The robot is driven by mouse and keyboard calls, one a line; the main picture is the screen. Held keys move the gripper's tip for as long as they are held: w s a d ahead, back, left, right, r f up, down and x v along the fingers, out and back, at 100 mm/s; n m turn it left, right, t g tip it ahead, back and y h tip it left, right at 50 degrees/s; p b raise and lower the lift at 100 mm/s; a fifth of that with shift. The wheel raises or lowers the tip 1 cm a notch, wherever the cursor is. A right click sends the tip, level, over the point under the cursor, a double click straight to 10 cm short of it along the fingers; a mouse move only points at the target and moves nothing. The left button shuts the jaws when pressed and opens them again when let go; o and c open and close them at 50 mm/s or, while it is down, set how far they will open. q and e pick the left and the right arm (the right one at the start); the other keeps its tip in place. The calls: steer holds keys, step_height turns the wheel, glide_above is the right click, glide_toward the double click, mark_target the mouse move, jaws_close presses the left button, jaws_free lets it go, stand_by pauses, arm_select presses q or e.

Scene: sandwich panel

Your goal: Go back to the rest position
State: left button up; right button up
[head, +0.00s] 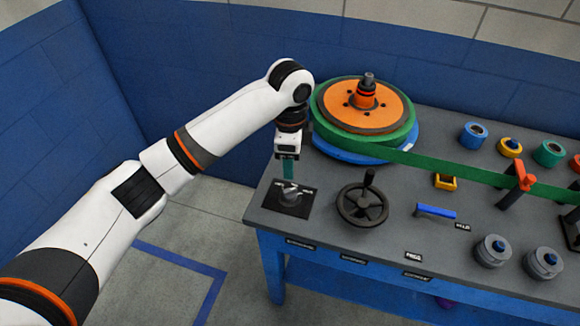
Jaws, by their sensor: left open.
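My left arm reaches in from the left, and its gripper (289,182) points down over the left end of the grey bench. The left gripper is open, just above or around a small metal fitting (291,195) on a black plate (273,198). I cannot tell whether the fingers touch the fitting. My right gripper is not in view.
The grey bench (322,227) carries a large orange and green reel (396,136) with a green strip, a black handwheel (363,206), a blue handle (436,212), an orange clamp (525,176) and several knobs. Blue walls stand behind. The floor (190,230) at left is clear.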

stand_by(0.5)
arm_select(q)
steer(key=s+f, duration=0.2)
steer(key=s+d+f+n+h, duration=0.1)
steer(key=s+f, duration=0.1)
steer(key=s+d+f+h, duration=0.1)
steer(key=s+f, duration=0.1)
steer(key=shift+f+n, duration=0.1)
steer(key=shift+n, duration=0.3)
steer(key=s+a+f+n+t+h, duration=0.25)
steer(key=s+a+f+n, duration=0.55)
steer(key=s+a+n, duration=0.4)
steer(key=s+a+r+n+t+y, duration=0.1)
steer(key=s+a+n+y, duration=0.3)
steer(key=s+a, duration=0.65)
step_height(320, 180, down, 25)
steer(key=g, duration=0.1)
steer(key=s+a+f+m+g, duration=0.1)
steer(key=s+a+f, duration=0.2)
steer(key=s+f, duration=1.4)
steer(key=shift+f, duration=0.2)
